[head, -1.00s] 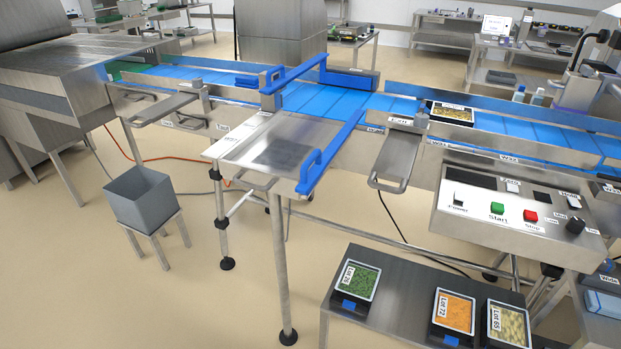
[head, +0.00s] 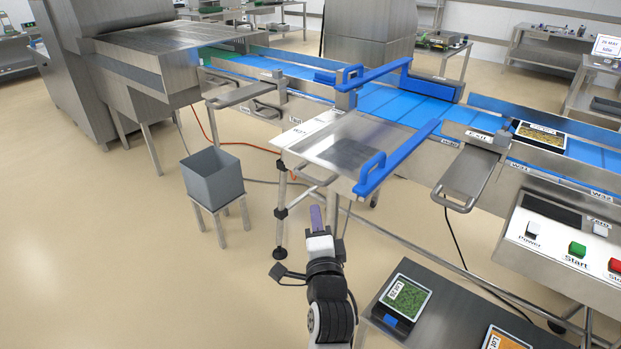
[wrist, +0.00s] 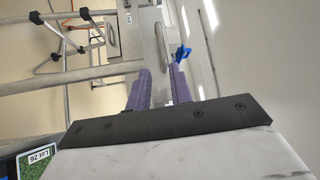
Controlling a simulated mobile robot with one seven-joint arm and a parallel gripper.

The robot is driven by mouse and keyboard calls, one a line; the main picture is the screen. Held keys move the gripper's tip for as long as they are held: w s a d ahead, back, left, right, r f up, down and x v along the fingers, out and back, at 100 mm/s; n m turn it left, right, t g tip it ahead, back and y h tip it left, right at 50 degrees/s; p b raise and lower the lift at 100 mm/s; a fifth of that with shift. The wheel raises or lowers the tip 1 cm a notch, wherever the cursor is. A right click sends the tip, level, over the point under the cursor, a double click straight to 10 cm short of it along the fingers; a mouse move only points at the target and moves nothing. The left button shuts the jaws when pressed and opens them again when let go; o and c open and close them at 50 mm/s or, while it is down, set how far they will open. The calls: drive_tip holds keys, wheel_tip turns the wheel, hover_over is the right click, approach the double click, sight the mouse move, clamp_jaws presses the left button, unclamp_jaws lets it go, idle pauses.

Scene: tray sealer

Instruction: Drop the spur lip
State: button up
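The spur table (head: 335,150) is a steel plate off the near side of the blue conveyor. A steel loop handle (head: 311,174) shows at its front edge, perhaps on the lip; I cannot tell the lip apart for certain. A blue bar with a grip handle (head: 398,162) runs along the spur's right side. My gripper (head: 317,218) is in front of and below the spur, apart from it. In the wrist view its two purple fingers (wrist: 160,88) stand apart with nothing held between them. A small blue part (wrist: 182,53) shows beyond the fingertips.
A grey bin (head: 213,178) on a stand is left of the spur. A steel flap with a handle (head: 470,175) and the control panel (head: 560,235) are at right. A low bench (head: 450,305) holds lot trays, one green (head: 405,298). Floor at left is clear.

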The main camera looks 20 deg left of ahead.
sight(310, 178)
drive_tip(key=p+x, duration=0.4)
drive_tip(key=x, duration=0.9)
drive_tip(key=shift+a+r, duration=0.15)
drive_tip(key=shift+s, duration=0.1)
clamp_jaws()
